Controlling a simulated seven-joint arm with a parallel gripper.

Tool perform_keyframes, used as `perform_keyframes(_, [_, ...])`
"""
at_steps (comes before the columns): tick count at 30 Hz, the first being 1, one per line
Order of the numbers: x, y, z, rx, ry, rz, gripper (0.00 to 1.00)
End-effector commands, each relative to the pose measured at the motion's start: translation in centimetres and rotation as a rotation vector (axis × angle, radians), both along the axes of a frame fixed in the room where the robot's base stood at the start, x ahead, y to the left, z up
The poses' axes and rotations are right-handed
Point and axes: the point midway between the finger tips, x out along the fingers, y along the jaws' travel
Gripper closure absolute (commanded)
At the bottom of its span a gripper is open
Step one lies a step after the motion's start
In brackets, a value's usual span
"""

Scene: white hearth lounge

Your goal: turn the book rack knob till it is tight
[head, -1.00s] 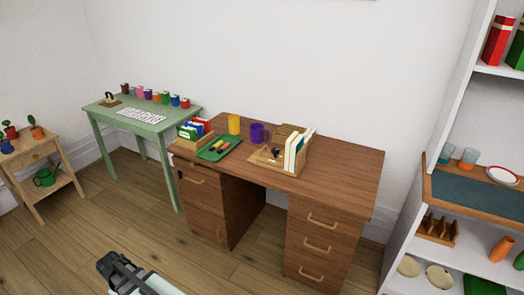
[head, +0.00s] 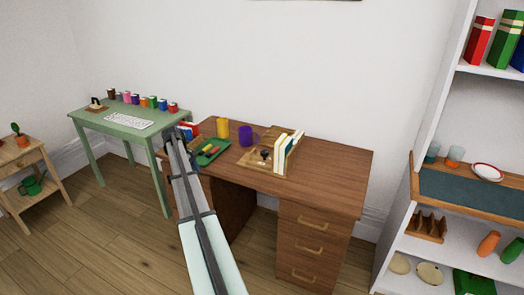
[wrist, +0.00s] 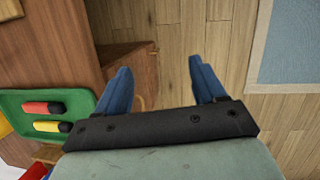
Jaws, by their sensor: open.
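The wooden book rack (head: 254,162) stands on the brown desk with several pale-edged books upright at its right side. A small dark knob (head: 264,154) shows at the rack's front; how tight it is cannot be told. My gripper (wrist: 160,82) is open and empty, its two blue fingers apart, with desk edge and floor between and beyond them in the wrist view. In the head view my arm reaches up to the desk's left end, with the gripper (head: 180,134) left of the rack and apart from it. The rack is not seen in the wrist view.
A green tray (head: 203,160) with red and yellow things lies between my gripper and the rack; it also shows in the wrist view (wrist: 84,101). A yellow mug (head: 222,127) and a purple mug (head: 245,137) stand behind. The desk's right part (head: 335,175) is clear.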

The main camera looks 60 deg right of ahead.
Motion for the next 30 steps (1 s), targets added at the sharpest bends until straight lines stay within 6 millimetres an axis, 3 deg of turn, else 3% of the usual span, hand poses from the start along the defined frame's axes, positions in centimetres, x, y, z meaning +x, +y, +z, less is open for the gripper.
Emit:
perform_keyframes(1, [-0.6, -3.8, 1.4, 0.003, 0.013, -0.009, 0.30])
perform_keyframes(9, [-7.8, -18.3, 8.7, 0.036, 0.085, -0.026, 0.30])
perform_keyframes(15, [-13.2, -25.4, 13.2, 0.064, 0.121, -0.037, 0.30])
perform_keyframes(18, [-14.8, -27.2, 14.4, 0.074, 0.131, -0.040, 0.30])
perform_keyframes(22, [-15.9, -28.1, 14.9, 0.081, 0.136, -0.040, 0.30])
perform_keyframes(30, [-17.2, -28.0, 12.5, 0.083, 0.139, -0.041, 0.30])
